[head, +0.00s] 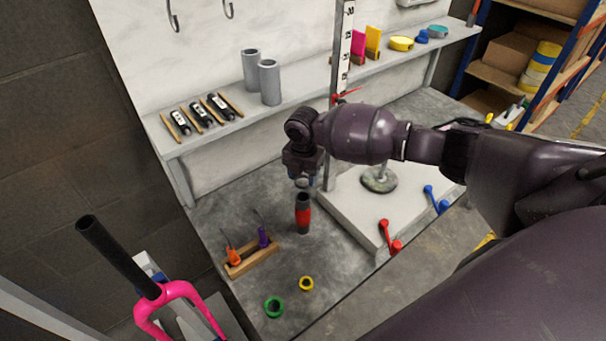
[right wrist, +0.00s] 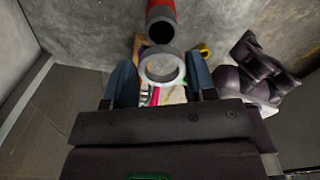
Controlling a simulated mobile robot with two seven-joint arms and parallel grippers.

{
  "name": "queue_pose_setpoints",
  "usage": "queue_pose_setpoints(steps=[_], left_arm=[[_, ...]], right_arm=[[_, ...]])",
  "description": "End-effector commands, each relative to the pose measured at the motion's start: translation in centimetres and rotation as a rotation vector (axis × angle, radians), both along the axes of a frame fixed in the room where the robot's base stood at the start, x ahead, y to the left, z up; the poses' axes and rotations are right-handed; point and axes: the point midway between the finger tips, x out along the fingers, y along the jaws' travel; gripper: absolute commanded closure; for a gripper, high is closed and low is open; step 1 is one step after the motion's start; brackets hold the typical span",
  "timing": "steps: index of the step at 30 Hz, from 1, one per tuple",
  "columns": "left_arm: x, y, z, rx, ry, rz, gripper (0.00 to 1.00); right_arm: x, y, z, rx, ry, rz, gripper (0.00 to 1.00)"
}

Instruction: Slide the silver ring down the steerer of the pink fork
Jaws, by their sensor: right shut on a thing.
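The pink fork (head: 179,292) stands at the lower left of the head view, its black steerer (head: 118,256) tilted with the open top end up and to the left. My right gripper (head: 303,180) is above the bench, well to the right of the steerer. It is shut on the silver ring, which shows in the right wrist view (right wrist: 162,52) between the two fingers, its opening facing the camera. The ring is apart from the fork. My left gripper is not recognisable in either view.
A black and red cylinder (head: 303,216) stands on the bench below my right gripper. Green (head: 273,306) and yellow (head: 306,284) rings lie near the front. A wooden tool rack (head: 252,262) sits between gripper and fork. A shelf (head: 205,137) runs behind; a white slab (head: 350,205) lies right.

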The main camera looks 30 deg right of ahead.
Motion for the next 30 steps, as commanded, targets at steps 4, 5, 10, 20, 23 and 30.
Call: queue_pose_setpoints(steps=[4,5,10,20,23,30], left_arm=[[0.2,0.0,0.4,0.000,-0.006,0.000,0.57],[0.2,0.0,0.4,0.000,-0.006,0.000,0.57],[0.1,0.0,-0.1,0.002,-0.002,-0.001,0.57],[0.3,-0.1,-0.6,0.001,-0.002,-0.005,0.57],[0.3,-0.1,-0.7,0.002,-0.002,-0.006,0.57],[0.2,-0.1,-1.5,0.003,0.011,-0.008,0.57]], right_arm=[[0.0,0.0,0.1,0.000,0.000,0.000,0.71],[0.0,0.0,0.1,0.000,0.000,0.000,0.71],[0.0,0.0,-0.7,0.000,0.002,0.000,0.71],[-0.1,0.0,-2.8,0.000,0.004,-0.001,0.71],[-0.1,0.0,-3.4,0.000,0.004,-0.001,0.71],[0.0,0.0,-4.9,0.000,0.004,-0.001,0.71]])
